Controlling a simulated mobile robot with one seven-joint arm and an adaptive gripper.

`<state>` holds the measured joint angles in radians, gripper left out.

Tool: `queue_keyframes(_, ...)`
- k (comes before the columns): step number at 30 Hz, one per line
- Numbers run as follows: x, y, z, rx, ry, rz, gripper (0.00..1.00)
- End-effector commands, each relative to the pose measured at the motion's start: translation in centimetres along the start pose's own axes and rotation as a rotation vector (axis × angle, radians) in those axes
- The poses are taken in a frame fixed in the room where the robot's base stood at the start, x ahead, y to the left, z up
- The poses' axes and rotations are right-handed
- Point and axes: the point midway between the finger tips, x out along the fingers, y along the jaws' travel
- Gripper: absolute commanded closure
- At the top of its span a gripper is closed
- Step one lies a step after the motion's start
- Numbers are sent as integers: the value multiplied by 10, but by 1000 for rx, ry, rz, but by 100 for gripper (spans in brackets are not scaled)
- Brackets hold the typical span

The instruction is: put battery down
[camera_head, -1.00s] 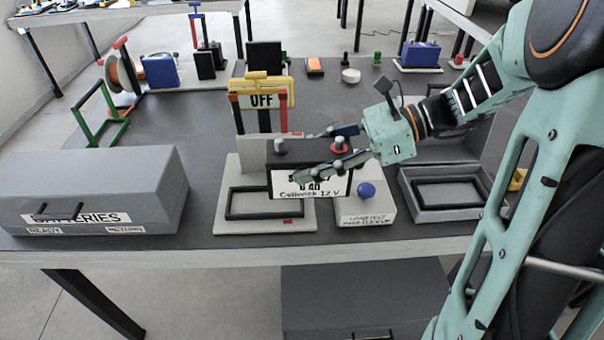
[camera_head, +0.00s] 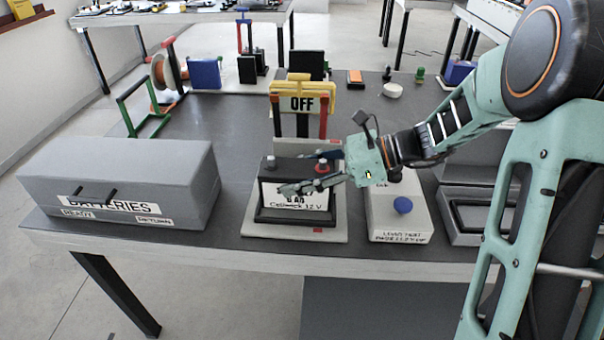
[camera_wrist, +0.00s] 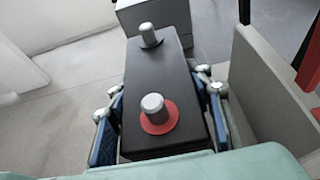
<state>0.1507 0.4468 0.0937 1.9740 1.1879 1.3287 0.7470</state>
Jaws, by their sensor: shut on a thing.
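The battery (camera_head: 297,197) is a dark block with a white label and two terminals, one with a red ring. My gripper (camera_head: 318,172) comes in from the right and is shut on the battery. In the wrist view the battery's dark top (camera_wrist: 160,90) lies between the blue finger pads (camera_wrist: 162,125), one on each long side. The lower part of the battery is hidden there.
A grey BATTERIES box (camera_head: 120,185) stands to the left. A load-test box (camera_head: 397,215) with a blue knob stands close to the right of the plate, and a grey tray (camera_head: 470,215) beyond it.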

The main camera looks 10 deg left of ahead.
Motion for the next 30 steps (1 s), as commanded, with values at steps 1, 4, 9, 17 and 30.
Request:
queue_keyframes(1, 5, -2, 0, -4, -7, 2, 100)
queue_keyframes(4, 10, -3, -13, 0, -7, 0, 100)
queue_keyframes(9, 16, -3, -26, -3, -8, 0, 100)
queue_keyframes(17, 16, -3, -26, -4, -8, -1, 100)
queue_keyframes(30, 17, -2, -33, 1, 0, 0, 36)
